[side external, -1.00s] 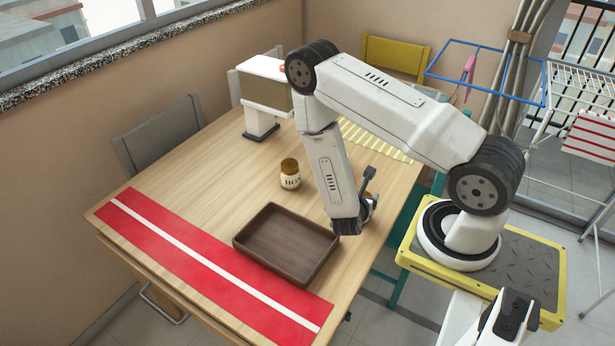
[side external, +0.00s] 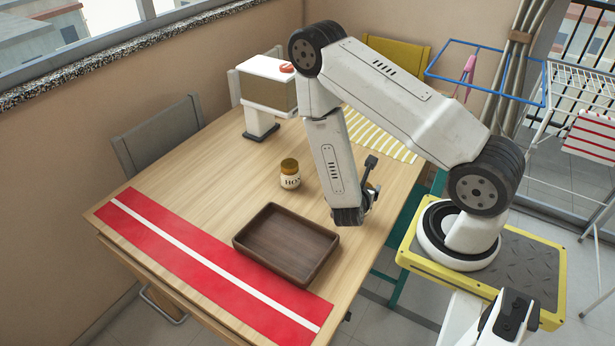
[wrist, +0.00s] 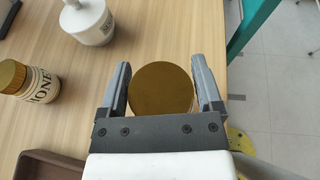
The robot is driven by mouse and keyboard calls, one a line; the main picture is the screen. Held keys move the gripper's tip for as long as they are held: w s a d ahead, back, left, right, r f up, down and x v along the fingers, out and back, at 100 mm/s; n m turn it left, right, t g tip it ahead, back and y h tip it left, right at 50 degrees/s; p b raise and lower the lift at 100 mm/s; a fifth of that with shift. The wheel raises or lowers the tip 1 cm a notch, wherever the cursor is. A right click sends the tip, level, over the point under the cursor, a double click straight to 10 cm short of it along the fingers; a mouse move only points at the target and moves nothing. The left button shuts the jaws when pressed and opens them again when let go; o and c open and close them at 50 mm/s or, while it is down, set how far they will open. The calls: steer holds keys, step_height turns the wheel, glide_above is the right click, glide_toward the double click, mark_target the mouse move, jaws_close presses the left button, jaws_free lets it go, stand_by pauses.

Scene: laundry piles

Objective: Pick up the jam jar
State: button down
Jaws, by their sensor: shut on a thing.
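A jar with a round gold lid (wrist: 160,92) sits between the fingers of my gripper (wrist: 160,62), seen from above in the wrist view. My gripper is shut on it, one finger on each side of the lid. Its label and body are hidden, so I cannot read what it holds. In the side view my arm hides this jar at the table's right part. A second gold-lidded jar, the honey jar (side external: 290,174), stands upright on the table left of my gripper. Its label also shows in the wrist view (wrist: 42,86).
A dark wooden tray (side external: 258,257) lies in front of the honey jar. A red runner (side external: 180,258) covers the front left edge. A white bottle (wrist: 92,24) stands beyond my gripper. A white device (side external: 265,68) stands at the back. The table's middle left is clear.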

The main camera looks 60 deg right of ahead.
steer(key=shift+r, duration=3.45)
steer(key=shift+w+a, duration=0.1)
steer(key=shift+a, duration=0.05)
